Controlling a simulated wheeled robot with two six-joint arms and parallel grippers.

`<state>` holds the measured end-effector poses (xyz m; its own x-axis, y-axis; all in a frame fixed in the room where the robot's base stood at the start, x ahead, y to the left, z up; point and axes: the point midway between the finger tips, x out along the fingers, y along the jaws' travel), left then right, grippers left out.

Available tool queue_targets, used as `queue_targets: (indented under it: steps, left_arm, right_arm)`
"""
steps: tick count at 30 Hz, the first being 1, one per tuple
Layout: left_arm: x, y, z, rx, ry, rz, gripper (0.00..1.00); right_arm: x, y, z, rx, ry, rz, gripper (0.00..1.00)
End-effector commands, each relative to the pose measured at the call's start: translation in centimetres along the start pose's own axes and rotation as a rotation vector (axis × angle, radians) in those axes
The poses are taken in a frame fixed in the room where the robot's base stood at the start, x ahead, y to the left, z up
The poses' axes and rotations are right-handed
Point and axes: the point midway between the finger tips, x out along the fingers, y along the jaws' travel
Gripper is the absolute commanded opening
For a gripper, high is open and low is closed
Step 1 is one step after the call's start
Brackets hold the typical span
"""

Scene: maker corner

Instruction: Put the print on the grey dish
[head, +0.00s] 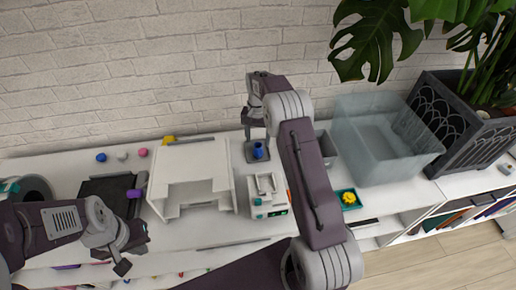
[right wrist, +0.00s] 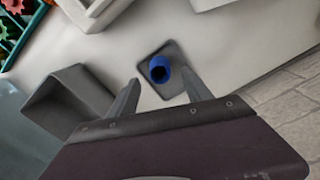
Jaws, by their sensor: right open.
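A small blue hollow piece (head: 258,149), which looks like the print, stands on a flat grey square dish (head: 250,158) near the wall. In the right wrist view the blue piece (right wrist: 159,67) shows its dark opening and sits on the grey dish (right wrist: 172,50). My right gripper (right wrist: 161,76) is open, its two fingers apart on either side of the blue piece in the picture; nothing is held. In the head view my right gripper (head: 247,133) hangs beside the dish. My left gripper (head: 122,266) is at the lower left, its jaws unclear.
A white open-fronted box (head: 190,165) and a white device (head: 267,205) stand near the dish. A grey bin (right wrist: 65,103), a translucent tub (head: 375,150) and a green tray (head: 348,207) are to the right in the head view. A purple cylinder (head: 134,193) lies left.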

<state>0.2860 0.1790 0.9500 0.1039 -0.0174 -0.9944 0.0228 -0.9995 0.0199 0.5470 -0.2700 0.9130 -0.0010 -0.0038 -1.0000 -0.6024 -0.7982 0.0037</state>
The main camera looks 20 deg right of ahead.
Motion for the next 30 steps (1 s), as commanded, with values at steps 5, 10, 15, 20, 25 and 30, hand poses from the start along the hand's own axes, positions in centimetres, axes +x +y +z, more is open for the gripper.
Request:
queue_targets:
  steps: [5,10,15,20,25,30]
  left_arm:
    - [-0.1,0.0,0.0,0.0,0.0,0.0,0.0]
    - [-0.1,0.0,0.0,0.0,0.0,0.0,0.0]
    - [-0.2,0.0,0.0,0.0,0.0,0.0,0.0]
    - [-0.1,0.0,0.0,0.0,0.0,0.0,0.0]
    - [-0.1,0.0,0.0,0.0,0.0,0.0,0.0]
    - [-0.1,0.0,0.0,0.0,0.0,0.0,0.0]
  right_arm:
    - [-3.5,0.0,-0.1,0.0,0.002,-0.001,0.58]
    - [-4.6,0.0,0.0,0.0,-0.001,0.0,0.58]
    - [-4.9,-0.1,0.8,-0.025,0.003,-0.003,0.58]
    - [-5.9,0.0,5.3,-0.158,0.019,-0.018,0.58]
    - [-6.1,1.6,12.4,-0.332,0.047,-0.038,0.58]
    - [-5.3,4.7,19.9,-0.493,0.074,-0.05,0.58]
